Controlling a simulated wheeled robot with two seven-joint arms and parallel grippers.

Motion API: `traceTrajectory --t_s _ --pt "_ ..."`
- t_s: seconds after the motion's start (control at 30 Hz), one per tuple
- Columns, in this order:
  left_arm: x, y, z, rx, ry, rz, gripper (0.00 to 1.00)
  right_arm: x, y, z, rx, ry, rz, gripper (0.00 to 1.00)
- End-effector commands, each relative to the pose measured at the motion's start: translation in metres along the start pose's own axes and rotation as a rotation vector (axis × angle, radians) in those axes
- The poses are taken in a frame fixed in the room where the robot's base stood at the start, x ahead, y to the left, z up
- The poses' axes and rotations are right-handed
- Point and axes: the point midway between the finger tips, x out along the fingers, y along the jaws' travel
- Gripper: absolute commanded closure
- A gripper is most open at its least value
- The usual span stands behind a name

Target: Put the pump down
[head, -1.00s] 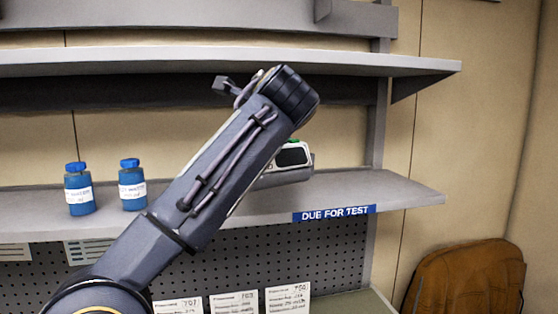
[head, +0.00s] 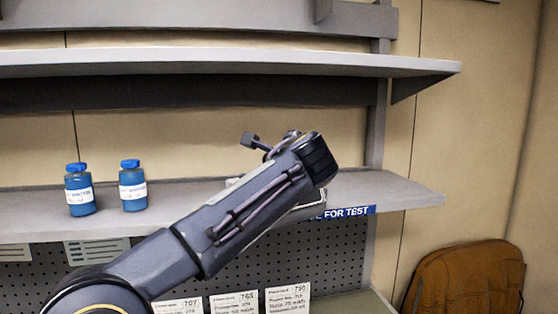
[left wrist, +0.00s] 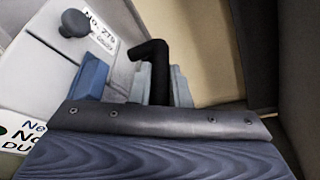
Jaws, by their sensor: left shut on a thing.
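The pump (left wrist: 48,72) is a pale grey-white case with a numbered label, a dark round knob and a bent black handle (left wrist: 155,68) in the left wrist view. My left gripper (left wrist: 160,90) is shut on the pump, with its narrow grey fingers about the handle. In the head view my left forearm covers the gripper and nearly all of the pump; only small pale bits (head: 315,203) show beside the arm, over the shelf. I cannot tell whether the pump's underside touches the shelf. My right gripper is not in view.
The middle shelf (head: 400,192) carries a blue "DUE FOR TEST" strip (head: 350,212) on its front edge. Two blue bottles (head: 79,190) (head: 132,186) stand at its left. An upper shelf (head: 200,62) hangs above. A brown chair back (head: 465,285) is at lower right.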

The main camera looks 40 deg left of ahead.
Motion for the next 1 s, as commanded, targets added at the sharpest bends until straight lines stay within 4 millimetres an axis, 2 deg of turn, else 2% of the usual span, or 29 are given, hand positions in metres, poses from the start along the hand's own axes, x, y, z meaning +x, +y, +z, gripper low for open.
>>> traceTrajectory --t_s 0.27,0.3,0.43,0.77,0.87,1.0 --pt "0.000 0.001 0.000 -0.002 -0.001 -0.005 1.00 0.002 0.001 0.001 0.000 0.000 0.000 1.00" --pt "0.000 0.002 -0.001 0.000 0.000 0.000 0.79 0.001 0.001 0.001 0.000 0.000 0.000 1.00" --pt "0.000 0.002 -0.001 0.000 0.000 0.000 0.62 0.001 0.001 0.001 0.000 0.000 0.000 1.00" --pt "-0.001 -0.002 0.001 0.000 0.001 0.000 0.62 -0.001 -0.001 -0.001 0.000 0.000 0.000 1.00" --pt "-0.012 -0.001 -0.001 0.000 0.004 -0.001 0.62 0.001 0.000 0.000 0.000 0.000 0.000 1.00" --pt "-0.039 -0.001 -0.001 -0.001 0.005 -0.004 0.62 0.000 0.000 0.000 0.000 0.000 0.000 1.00"
